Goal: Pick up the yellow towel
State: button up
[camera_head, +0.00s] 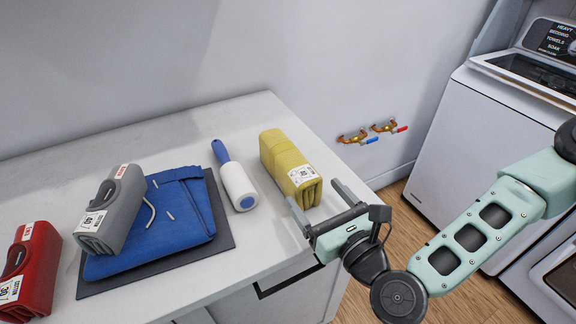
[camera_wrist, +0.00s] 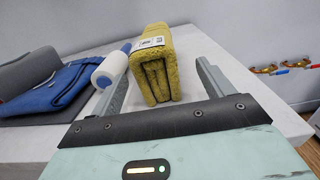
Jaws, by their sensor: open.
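The yellow towel (camera_head: 287,163) is folded into an upright block near the right end of the white counter, with a white label on its near top edge. It also shows in the wrist view (camera_wrist: 161,72), straight ahead, with its folded end facing me. My gripper (camera_head: 318,207) is open and just in front of the towel's near end. In the wrist view my two fingers (camera_wrist: 163,88) point toward the towel, one on each side of its near end, with gaps between. The fingers hold nothing.
A lint roller (camera_head: 235,183) lies just left of the towel. Further left are folded blue clothing (camera_head: 182,215) on a dark mat (camera_head: 222,238), a grey towel (camera_head: 125,205) on top, and a red towel (camera_head: 32,268). Brass valves (camera_head: 372,134) are on the wall; a washer (camera_head: 478,120) stands right.

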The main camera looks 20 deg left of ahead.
aim_at(288, 167)
jog(key=x, duration=0.2)
jog(key=p+x, duration=0.1)
jog(key=x, duration=0.1)
jog(key=p+x, duration=0.1)
jog(key=x, duration=0.2)
jog(key=shift+s+a+f, duration=0.1)
jog(key=shift+a+f, duration=0.1)
jog(key=shift+f, duration=0.05)
jog(key=c, duration=1)
jog(key=shift+c, duration=1.3)
jog(key=shift+r, duration=0.15)
